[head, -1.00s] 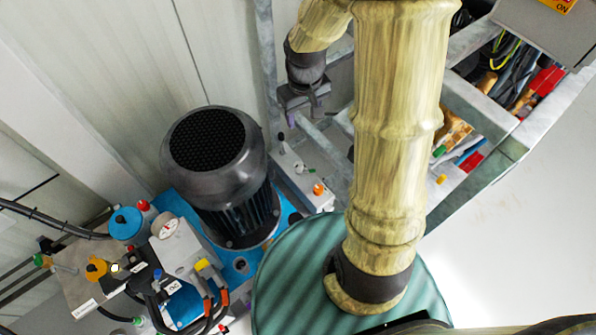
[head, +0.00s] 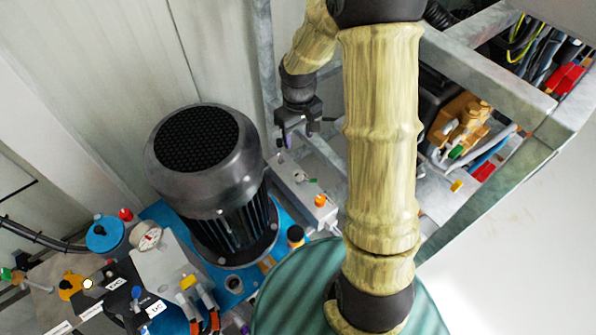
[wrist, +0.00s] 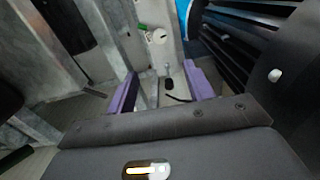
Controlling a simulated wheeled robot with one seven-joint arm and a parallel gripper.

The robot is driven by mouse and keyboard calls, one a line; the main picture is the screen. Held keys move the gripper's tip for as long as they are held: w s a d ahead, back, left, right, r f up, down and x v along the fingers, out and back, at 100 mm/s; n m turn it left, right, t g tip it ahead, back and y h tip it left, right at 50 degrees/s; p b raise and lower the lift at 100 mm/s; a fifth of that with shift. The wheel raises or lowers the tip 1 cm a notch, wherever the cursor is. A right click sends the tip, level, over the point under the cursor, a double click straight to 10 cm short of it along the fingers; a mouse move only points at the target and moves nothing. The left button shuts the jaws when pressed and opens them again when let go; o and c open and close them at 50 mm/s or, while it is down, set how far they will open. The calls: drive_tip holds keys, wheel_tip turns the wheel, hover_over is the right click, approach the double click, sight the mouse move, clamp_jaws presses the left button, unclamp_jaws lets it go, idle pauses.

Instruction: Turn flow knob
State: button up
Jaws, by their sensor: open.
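My gripper (head: 297,142) is open and empty above the far end of a long grey box (head: 316,213) beside the black motor. Its purple fingers stand apart in the wrist view (wrist: 160,75). A small metal lever (wrist: 167,70) on the grey surface shows between or just beyond the fingertips; contact cannot be told. An orange knob (head: 320,200) sits at the near end of the box in the head view. No readable label shows which part is the flow knob.
The black motor (head: 205,205) stands close left of my gripper. A galvanised frame (head: 485,205) with hoses and valves is on the right. A blue knob (head: 105,233), a gauge (head: 146,236) and a yellow knob (head: 70,287) are at lower left.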

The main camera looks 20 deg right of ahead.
sight(299, 173)
wheel_tip(299, 173, down, 17)
drive_tip(key=b, duration=0.5)
drive_tip(key=shift+f, duration=0.1)
drive_tip(key=c, duration=1)
